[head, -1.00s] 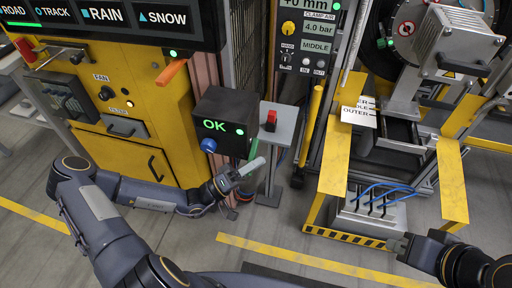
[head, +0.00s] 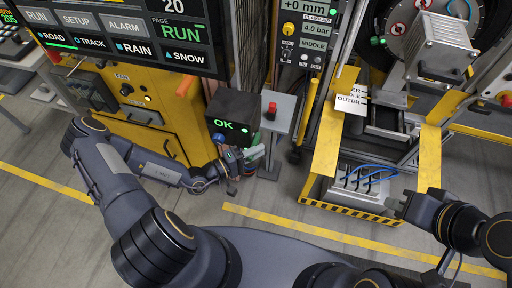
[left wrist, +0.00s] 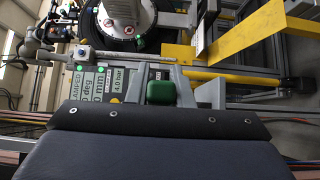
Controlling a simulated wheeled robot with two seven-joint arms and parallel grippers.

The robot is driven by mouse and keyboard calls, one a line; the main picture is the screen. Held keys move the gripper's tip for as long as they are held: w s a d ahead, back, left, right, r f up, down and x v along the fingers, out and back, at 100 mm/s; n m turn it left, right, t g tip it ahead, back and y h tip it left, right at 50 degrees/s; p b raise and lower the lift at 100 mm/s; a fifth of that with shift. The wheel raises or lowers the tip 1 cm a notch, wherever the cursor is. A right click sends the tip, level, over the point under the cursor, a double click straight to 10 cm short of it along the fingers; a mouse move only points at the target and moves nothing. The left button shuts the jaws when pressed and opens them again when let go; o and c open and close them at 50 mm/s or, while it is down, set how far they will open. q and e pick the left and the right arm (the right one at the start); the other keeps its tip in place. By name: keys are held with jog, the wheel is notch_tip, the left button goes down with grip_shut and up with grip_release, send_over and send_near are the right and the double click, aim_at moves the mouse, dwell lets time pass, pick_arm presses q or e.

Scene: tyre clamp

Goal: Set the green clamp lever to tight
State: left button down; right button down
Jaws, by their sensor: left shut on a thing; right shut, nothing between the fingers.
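The green clamp lever (head: 256,138) shows as a small green piece at the right side of the dark box marked OK (head: 232,108). In the left wrist view, a green handle (left wrist: 160,92) stands upright just beyond the dark gripper body. My left gripper (head: 254,154) is at the lever, below and right of the box, and is shut on it. My right gripper (head: 398,205) is shut and empty near the yellow frame.
A blue knob (head: 218,138) is on the box's front. A red button (head: 271,110) stands on a grey post just right. The yellow cabinet (head: 150,140) is left of the box. The yellow clamp frame (head: 323,150) is at right. Striped floor in front is clear.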

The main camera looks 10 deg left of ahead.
pick_arm(q)
jog(key=shift+a, duration=0.1)
dwell(0.3)
jog(key=c, duration=1.3)
grip_release()
jog(key=b+v, duration=0.1)
jog(key=v, duration=0.6)
jog(key=shift+s+a, duration=0.25)
jog(key=shift+a, duration=0.05)
jog(key=shift+r, duration=0.1)
